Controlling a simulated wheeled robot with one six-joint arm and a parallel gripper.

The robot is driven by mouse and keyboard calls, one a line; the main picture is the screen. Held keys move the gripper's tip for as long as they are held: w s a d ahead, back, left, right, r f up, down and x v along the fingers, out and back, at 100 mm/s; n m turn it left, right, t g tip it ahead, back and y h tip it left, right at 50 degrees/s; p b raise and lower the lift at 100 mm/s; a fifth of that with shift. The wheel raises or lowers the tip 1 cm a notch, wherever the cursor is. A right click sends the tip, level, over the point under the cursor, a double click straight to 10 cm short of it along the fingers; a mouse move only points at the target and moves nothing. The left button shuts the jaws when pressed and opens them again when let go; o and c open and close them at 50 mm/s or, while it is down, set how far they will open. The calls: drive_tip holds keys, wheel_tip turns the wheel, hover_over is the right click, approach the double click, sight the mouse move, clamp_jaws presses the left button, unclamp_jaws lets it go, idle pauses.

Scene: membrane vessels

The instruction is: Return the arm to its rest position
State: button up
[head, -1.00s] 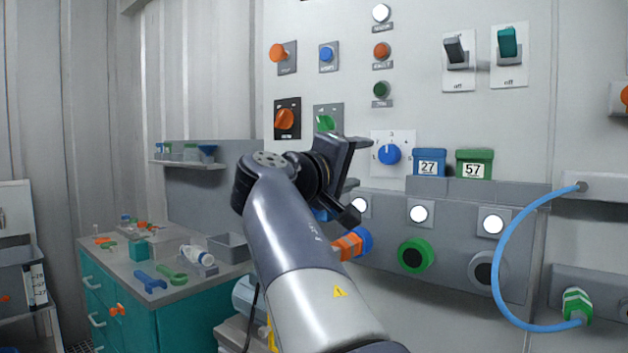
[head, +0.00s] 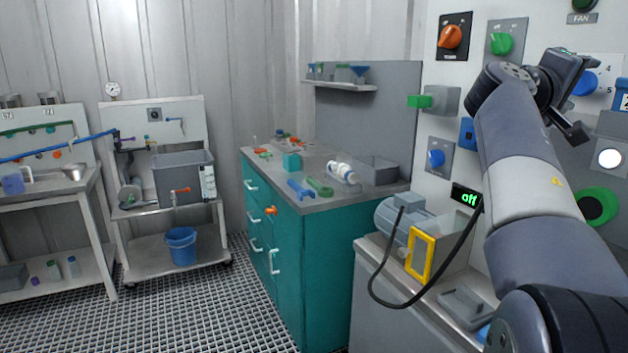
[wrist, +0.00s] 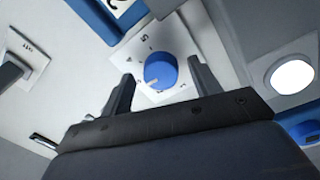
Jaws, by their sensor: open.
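My arm (head: 528,170) is raised and stretched out at the right of the head view, in front of the wall panel. My gripper (head: 582,95) is at its end, near the blue rotary knob (head: 587,84). In the wrist view my gripper (wrist: 160,74) has its two dark fingers wide apart with nothing held. The blue knob (wrist: 161,70) on its white numbered plate shows between the fingers, with gaps on both sides. I cannot tell how far the fingertips are from the plate.
A teal cabinet (head: 325,255) with tools on top stands left of the panel. A motor unit with a yellow frame (head: 421,255) sits on a low bench below my arm. A wheeled cart (head: 165,265) with a blue bucket is further left. Grated floor (head: 190,315) between them is open.

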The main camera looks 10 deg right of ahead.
drive_tip(key=r+v, duration=0.1)
drive_tip(key=v, duration=1)
drive_tip(key=x, duration=1.1)
drive_tip(key=shift+d+f, duration=0.15)
drive_tip(key=shift+f, duration=0.2)
drive_tip(key=n+p, duration=0.2)
drive_tip(key=shift+s+a+r+n, duration=0.1)
drive_tip(key=shift+a+r+n, duration=0.1)
drive_tip(key=shift+n, duration=0.1)
drive_tip(key=shift+n+t+p, duration=0.3)
drive_tip(key=shift+n+p, duration=0.75)
drive_tip(key=shift+n, duration=0.15)
drive_tip(key=n+p, duration=0.5)
drive_tip(key=shift+n+t+y, duration=0.3)
drive_tip(key=n+p, duration=0.4)
drive_tip(key=shift+r, duration=0.1)
drive_tip(key=n+p, duration=0.3)
drive_tip(key=p, duration=0.1)
drive_tip(key=shift+r+n+p, duration=0.1)
drive_tip(key=shift+n+p, duration=0.2)
drive_tip(key=shift+p, duration=0.05)
drive_tip(key=shift+f+n+y+p, duration=0.2)
drive_tip(key=shift+n+y+p, duration=0.1)
drive_tip(key=shift+n+p, duration=1.05)
